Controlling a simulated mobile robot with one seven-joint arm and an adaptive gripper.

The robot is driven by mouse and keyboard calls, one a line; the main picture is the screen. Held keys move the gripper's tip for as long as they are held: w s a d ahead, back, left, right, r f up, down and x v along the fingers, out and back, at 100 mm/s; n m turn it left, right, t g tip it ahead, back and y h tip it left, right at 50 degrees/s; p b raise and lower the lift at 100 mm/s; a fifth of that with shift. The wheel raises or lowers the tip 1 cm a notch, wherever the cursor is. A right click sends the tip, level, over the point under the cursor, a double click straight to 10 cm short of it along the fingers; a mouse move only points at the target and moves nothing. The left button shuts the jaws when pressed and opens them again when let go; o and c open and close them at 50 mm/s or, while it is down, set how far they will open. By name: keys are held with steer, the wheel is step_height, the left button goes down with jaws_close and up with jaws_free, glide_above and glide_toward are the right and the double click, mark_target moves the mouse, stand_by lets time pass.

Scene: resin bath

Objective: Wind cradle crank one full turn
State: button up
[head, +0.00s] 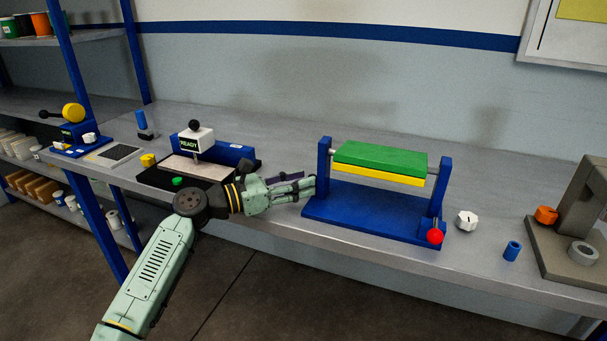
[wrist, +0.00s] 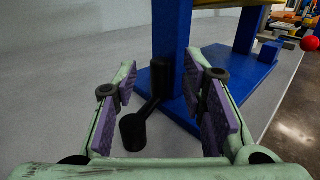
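The cradle has a blue base (head: 370,215) with two blue posts and holds a green-over-yellow block (head: 380,158) between them, lying nearly flat. In the wrist view its near post (wrist: 172,40) rises ahead. The black crank (wrist: 150,105) shows beside that post, with a round knob (wrist: 133,132) at its lower left end; the crank is hidden in the head view. My gripper (head: 307,187) is at the cradle's left post. In the wrist view my gripper (wrist: 162,72) is open, its purple pads apart, with the crank showing between them. I see no pad touching it.
A red ball handle (head: 435,236) sits at the right post. A white knob (head: 467,222) and blue cylinder (head: 512,250) stand to the right. A READY press station (head: 196,140) is behind my arm on the left. The bench behind the cradle is clear.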

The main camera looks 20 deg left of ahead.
steer(key=shift+w+d, duration=0.5)
steer(key=shift+c, duration=0.5)
